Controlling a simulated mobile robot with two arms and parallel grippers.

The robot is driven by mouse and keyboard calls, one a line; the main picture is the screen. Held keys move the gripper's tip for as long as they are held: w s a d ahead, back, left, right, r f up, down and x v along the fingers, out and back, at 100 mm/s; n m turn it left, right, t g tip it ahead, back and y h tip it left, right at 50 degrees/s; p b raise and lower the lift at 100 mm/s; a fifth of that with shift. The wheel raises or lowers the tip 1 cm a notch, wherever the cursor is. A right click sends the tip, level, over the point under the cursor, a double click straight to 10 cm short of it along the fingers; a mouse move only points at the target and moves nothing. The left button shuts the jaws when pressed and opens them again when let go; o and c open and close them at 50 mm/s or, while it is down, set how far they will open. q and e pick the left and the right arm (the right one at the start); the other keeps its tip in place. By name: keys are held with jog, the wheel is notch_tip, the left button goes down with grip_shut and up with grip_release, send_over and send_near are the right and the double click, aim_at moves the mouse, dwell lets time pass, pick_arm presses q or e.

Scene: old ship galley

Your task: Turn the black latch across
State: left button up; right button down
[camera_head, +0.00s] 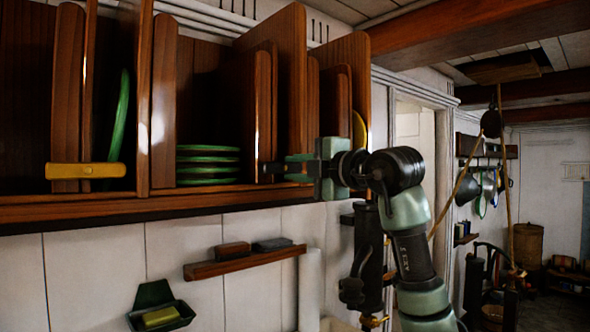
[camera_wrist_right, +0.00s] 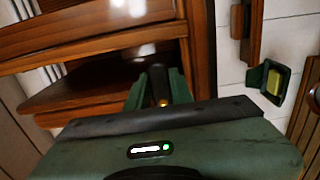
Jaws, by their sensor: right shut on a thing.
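The black latch (camera_head: 272,168) is a small dark piece at the lower front of the plate rack, right of the stacked green plates. My right gripper (camera_head: 290,168) reaches it from the right and is shut on it. My left gripper is not in view.
A yellow latch (camera_head: 85,171) lies level across the left bay. Green plates (camera_head: 207,160) are stacked in the middle bay. Below are a small wooden shelf (camera_head: 245,262) and a green soap dish (camera_head: 160,312). Upright wooden dividers (camera_head: 262,110) stand close to my gripper.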

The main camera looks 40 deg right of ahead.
jog(key=c, duration=1.2)
grip_release()
jog(key=shift+c, duration=0.2)
jog(key=shift+d, duration=0.1)
jog(key=shift+s, duration=0.1)
jog(key=s+b, duration=0.3)
jog(key=s, duration=0.4)
jog(key=shift+s+d, duration=0.3)
jog(key=shift+f, duration=0.1)
